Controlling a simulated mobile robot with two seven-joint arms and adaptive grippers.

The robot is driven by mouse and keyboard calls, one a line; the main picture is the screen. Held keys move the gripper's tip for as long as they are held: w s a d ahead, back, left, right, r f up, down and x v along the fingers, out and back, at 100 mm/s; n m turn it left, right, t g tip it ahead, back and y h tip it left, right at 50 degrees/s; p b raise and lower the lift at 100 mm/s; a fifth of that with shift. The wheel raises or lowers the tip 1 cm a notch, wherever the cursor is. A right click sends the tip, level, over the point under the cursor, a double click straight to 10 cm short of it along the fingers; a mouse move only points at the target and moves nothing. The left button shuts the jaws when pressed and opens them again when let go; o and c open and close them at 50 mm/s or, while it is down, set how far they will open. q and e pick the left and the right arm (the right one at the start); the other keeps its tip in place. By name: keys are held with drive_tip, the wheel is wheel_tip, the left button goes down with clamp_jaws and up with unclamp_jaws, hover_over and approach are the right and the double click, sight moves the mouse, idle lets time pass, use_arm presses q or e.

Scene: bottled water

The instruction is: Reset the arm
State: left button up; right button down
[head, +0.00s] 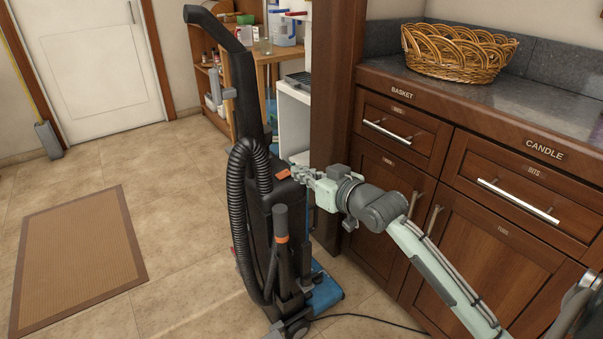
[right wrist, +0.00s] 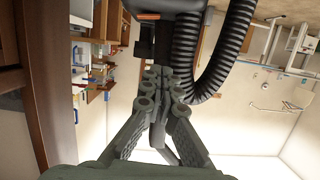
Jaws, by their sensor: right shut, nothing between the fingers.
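My right arm (head: 430,255) reaches in from the lower right in the head view. Its gripper (head: 303,174) is beside the upper body of a black upright vacuum cleaner (head: 243,95), in front of a brown wooden post. In the right wrist view the gripper fingers (right wrist: 160,85) are together with nothing between them. The vacuum's ribbed hose (right wrist: 222,50) shows close beyond the fingertips there. I cannot tell whether the gripper touches the vacuum. My left gripper is not in view.
Brown cabinets (head: 395,190) with a dark countertop stand at the right, bearing a wicker basket (head: 455,52). A cable (head: 370,318) lies on the floor near the vacuum. A brown mat (head: 80,255) lies on open tiled floor at the left. Shelves (head: 210,80) stand behind.

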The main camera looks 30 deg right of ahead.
idle(0.3)
drive_tip(key=s+f+g+h, duration=0.1)
drive_tip(key=s+f+g, duration=0.1)
drive_tip(key=f, duration=0.7)
drive_tip(key=s+f+g, duration=0.2)
drive_tip(key=s+f, duration=0.1)
drive_tip(key=f, duration=0.5)
drive_tip(key=s+a+f+n+g+h, duration=0.1)
drive_tip(key=s+a+f+g, duration=0.3)
drive_tip(key=s+f, duration=2.2)
wheel_tip(320, 180, down, 2)
drive_tip(key=g, duration=0.4)
drive_tip(key=shift+a+n+g+h, duration=0.15)
drive_tip(key=shift+n+g+h, duration=0.15)
drive_tip(key=shift+g+h, duration=0.1)
drive_tip(key=shift+f, duration=0.1)
